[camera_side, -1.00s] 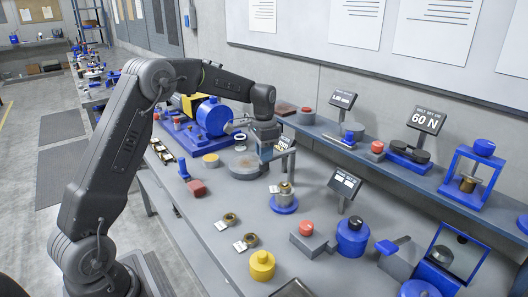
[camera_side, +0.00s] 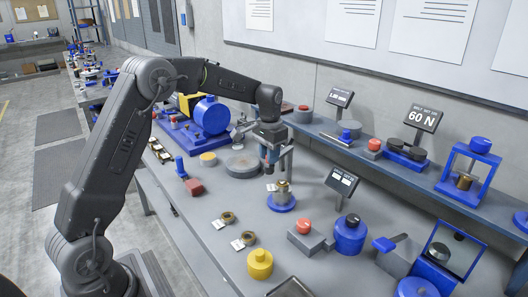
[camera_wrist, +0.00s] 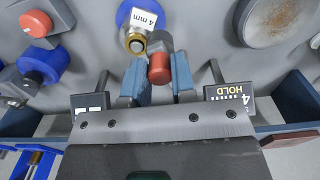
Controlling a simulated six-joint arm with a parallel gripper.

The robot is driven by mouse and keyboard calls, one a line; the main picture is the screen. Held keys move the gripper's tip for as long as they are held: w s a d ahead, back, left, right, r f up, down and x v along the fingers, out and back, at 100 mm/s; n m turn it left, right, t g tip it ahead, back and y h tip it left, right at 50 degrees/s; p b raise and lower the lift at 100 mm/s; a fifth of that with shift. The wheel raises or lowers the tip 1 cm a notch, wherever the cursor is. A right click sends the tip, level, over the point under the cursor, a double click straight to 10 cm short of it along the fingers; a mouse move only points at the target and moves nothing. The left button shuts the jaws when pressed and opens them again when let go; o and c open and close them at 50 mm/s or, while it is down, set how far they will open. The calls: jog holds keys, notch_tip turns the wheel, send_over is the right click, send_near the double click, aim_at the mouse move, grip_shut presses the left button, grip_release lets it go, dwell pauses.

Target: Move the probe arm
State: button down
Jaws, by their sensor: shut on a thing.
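In the side view my gripper (camera_side: 271,163) points down at mid-bench, just behind and left of a brass piece (camera_side: 284,193) on a round blue base (camera_side: 281,204). In the wrist view the blue fingers of my gripper (camera_wrist: 157,90) are shut on a red cylinder (camera_wrist: 159,70) with a grey block (camera_wrist: 160,42) at its far end. I take this to be part of the probe arm; the rest of it is hidden. The grey block is close beside the brass piece (camera_wrist: 135,42), which has a "4 mm" tag (camera_wrist: 143,19). I cannot tell whether they touch.
A grey round plate (camera_side: 242,166) and a blue machine (camera_side: 208,120) stand left of my gripper. A small display (camera_side: 342,180) stands to its right. Red-topped (camera_side: 305,225) and blue (camera_side: 350,236) fixtures are in front right. A raised shelf with a 60 N display (camera_side: 424,118) runs behind.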

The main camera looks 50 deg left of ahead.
jog(key=shift+w+d+n, duration=0.25)
jog(key=shift+d+n, duration=0.3)
jog(key=shift+w+d+n, duration=0.2)
jog(key=shift+d+n, duration=0.35)
jog(key=shift+w+d+r+n, duration=0.1)
jog(key=shift+w+d+n, duration=0.4)
jog(key=shift+d+n, duration=0.35)
jog(key=c, duration=0.9)
grip_release()
jog(key=shift+a, duration=0.1)
jog(key=shift+c, duration=0.2)
notch_tip(320, 180, up, 14)
